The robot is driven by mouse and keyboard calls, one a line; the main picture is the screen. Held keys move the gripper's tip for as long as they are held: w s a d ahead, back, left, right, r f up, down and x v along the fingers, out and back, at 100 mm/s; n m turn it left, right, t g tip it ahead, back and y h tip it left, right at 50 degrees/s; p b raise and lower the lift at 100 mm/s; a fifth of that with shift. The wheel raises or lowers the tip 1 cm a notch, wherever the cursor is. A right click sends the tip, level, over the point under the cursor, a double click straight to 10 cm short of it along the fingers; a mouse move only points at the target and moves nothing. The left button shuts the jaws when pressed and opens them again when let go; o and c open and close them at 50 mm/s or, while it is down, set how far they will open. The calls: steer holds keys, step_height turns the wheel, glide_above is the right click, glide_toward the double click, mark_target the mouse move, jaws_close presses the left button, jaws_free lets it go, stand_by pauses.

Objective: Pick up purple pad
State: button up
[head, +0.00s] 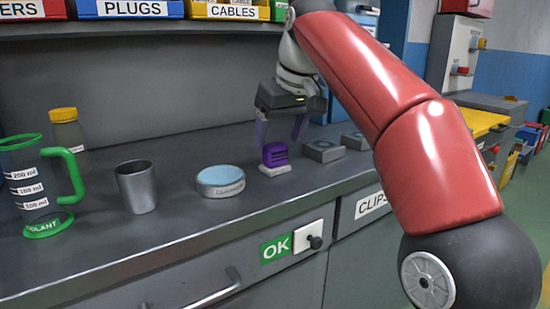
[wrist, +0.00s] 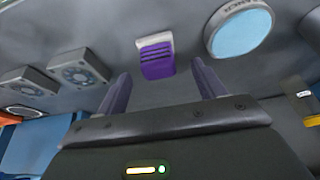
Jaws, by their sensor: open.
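The purple pad (head: 274,154) is a small ribbed purple block on a white base on the grey counter. In the wrist view the purple pad (wrist: 157,60) is ahead of the fingertips, roughly midway between them. My gripper (head: 281,138) is open, with its fingers pointing down close to the pad in the head view. In the wrist view my gripper (wrist: 158,70) shows two purplish fingers spread apart with nothing between them. Whether a finger touches the pad is not clear.
A round blue-topped tin (head: 220,181) stands left of the pad. Grey boxes with round openings (head: 323,151) stand to its right. A metal cup (head: 137,187), a green-handled jug (head: 37,186) and a yellow-capped bottle (head: 66,138) are farther left. Bare counter lies in front.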

mark_target(277, 145)
steer(key=b+x, duration=0.1)
steer(key=x, duration=0.4)
steer(key=shift+w, duration=0.15)
steer(key=c, duration=0.9)
steer(key=shift+r, duration=0.1)
